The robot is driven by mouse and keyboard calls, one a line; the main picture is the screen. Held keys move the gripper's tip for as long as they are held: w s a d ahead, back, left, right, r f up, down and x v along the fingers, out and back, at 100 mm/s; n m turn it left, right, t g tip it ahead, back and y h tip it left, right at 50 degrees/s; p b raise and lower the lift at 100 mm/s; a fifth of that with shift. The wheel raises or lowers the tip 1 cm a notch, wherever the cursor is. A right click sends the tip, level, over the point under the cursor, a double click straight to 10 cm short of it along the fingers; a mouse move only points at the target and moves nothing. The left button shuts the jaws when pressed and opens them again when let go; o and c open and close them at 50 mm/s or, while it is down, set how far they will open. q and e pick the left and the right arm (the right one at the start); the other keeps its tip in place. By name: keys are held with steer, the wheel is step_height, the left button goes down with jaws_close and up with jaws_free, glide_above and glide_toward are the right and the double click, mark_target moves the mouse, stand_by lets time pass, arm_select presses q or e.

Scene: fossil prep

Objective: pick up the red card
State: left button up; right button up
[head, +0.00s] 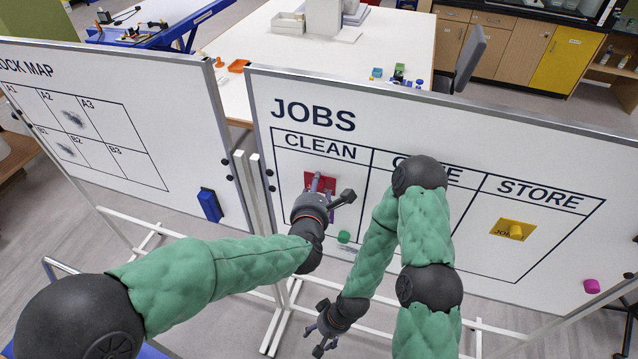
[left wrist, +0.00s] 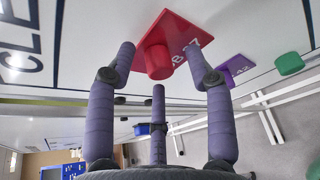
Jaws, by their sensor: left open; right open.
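The red card (head: 321,181) is on the white JOBS board in the CLEAN column, partly hidden behind my left gripper (head: 322,188). In the left wrist view the red card (left wrist: 178,35) has a round red knob (left wrist: 158,62) standing out from it. The left gripper's purple fingers (left wrist: 160,66) are open and spread around the knob. I cannot tell whether any finger touches it. My right gripper (head: 324,341) hangs low in front of the board, open and empty.
A yellow card (head: 510,230) is in the STORE column. A green magnet (head: 344,237) and a pink magnet (head: 591,286) sit on the JOBS board. A purple card (left wrist: 236,70) shows beyond the red one. The rock map board (head: 150,120) stands left with a blue eraser (head: 210,205).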

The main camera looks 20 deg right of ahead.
arm_select(q)
steer(key=c, duration=1)
steer(key=shift+c, duration=0.2)
steer(key=shift+r, duration=0.25)
steer(key=r, duration=0.6)
steer(key=shift+s+a+r, duration=0.25)
steer(key=shift+s+r, duration=0.15)
steer(key=s+a, duration=1)
steer(key=s, duration=0.5)
steer(key=shift+s+a+f, duration=0.15)
steer(key=shift+s+a, duration=0.2)
steer(key=shift+s, duration=0.05)
